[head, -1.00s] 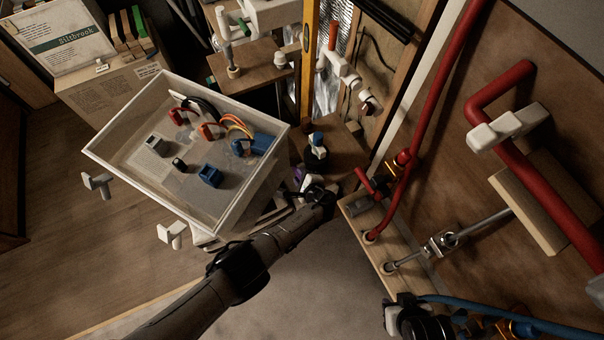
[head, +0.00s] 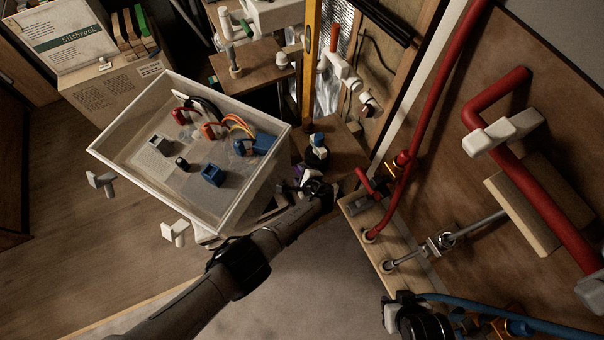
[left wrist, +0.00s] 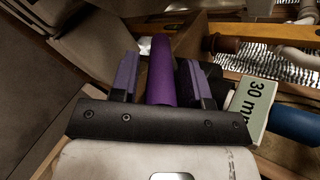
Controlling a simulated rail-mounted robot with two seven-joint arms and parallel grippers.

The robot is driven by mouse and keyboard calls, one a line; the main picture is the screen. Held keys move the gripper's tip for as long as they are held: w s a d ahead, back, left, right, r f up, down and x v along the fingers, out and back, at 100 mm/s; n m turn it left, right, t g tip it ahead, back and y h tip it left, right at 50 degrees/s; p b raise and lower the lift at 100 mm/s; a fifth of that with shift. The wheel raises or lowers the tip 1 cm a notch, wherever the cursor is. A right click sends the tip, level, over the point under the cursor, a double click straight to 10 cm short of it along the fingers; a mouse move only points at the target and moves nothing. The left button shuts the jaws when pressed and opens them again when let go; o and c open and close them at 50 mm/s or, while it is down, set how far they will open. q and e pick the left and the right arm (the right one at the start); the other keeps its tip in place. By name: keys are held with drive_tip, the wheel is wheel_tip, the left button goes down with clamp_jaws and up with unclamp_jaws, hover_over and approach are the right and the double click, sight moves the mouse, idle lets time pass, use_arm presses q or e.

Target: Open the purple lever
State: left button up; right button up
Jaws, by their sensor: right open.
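The purple lever (left wrist: 162,72) shows in the left wrist view as a rounded purple bar standing between the two fingers of my left gripper (left wrist: 162,80). The fingers are apart, with a visible gap on the bar's left side; contact on the right side is unclear. In the head view only a small purple patch (head: 298,171) shows beside my left gripper (head: 308,183), and the gripper hides much of the rest. My right gripper (head: 396,314) is at the bottom right of the head view, partly cut off and apart from the purple lever.
A clear-walled bin (head: 128,172) with small fittings stands left of my left gripper. A dark bottle-like item with a blue top (head: 317,148) is just behind it. Red pipes (head: 436,105) and a wooden panel fill the right. A "30 mm" block (left wrist: 257,103) is close right of the fingers.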

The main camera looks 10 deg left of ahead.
use_arm(q)
drive_tip(key=shift+o, duration=0.8)
drive_tip(key=shift+s+d+r+p, duration=0.1)
drive_tip(key=shift+s+r+p, duration=0.1)
drive_tip(key=shift+r+p, duration=0.1)
drive_tip(key=p+v, duration=0.5)
drive_tip(key=v, duration=0.8)
drive_tip(key=shift+s+f, duration=0.15)
drive_tip(key=shift+d, duration=0.1)
